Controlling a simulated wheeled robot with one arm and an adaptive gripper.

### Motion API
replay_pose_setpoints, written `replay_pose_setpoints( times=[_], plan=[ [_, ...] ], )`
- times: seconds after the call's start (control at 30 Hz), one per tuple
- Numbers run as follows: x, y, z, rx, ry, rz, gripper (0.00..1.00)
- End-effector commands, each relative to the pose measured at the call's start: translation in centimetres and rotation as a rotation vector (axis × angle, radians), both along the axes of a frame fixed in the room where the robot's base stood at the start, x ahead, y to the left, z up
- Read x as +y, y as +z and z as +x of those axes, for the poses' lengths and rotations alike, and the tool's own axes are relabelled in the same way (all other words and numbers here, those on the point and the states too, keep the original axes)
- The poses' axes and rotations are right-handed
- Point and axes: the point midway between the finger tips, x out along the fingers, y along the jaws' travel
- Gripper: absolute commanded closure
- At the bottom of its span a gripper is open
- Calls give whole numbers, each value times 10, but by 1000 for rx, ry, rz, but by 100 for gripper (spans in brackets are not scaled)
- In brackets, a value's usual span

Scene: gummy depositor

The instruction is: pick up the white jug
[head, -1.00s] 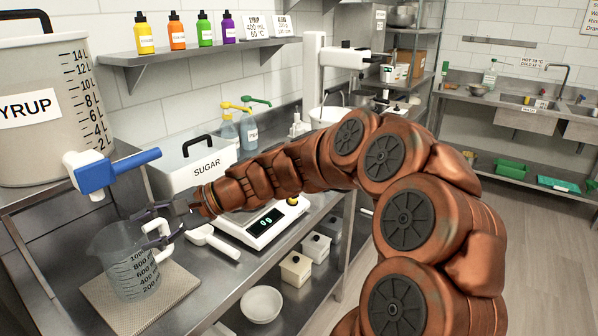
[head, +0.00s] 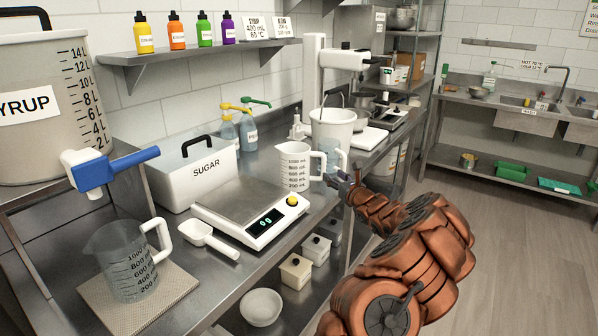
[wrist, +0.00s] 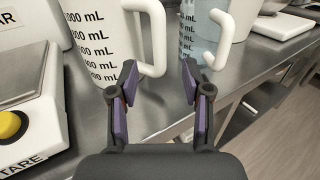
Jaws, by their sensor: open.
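The white jug (head: 296,165) with black mL markings stands upright on the steel counter, right of the scale. Its white handle sticks out to the right. It also shows in the wrist view (wrist: 95,45), at the upper left, cut off by the frame top. My gripper (head: 337,180) is at the counter's front edge, just right of the jug. In the wrist view my gripper (wrist: 158,75) is open and empty. Its left finger is near the lower part of the white handle; I cannot tell whether they touch.
A bluish clear jug (wrist: 205,40) stands close on the right, its handle near my right finger. The scale (head: 250,215) is left of the white jug. A clear jug (head: 125,265) stands on a mat at front left. A white bucket (head: 335,128) is behind.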

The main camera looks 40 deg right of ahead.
Motion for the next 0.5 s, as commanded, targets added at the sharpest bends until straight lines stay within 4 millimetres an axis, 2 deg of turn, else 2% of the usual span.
replay_pose_setpoints(
  times=[0.5],
  plan=[
    [-8, 0, 28, 3, -3, -1, 51]
  ],
)
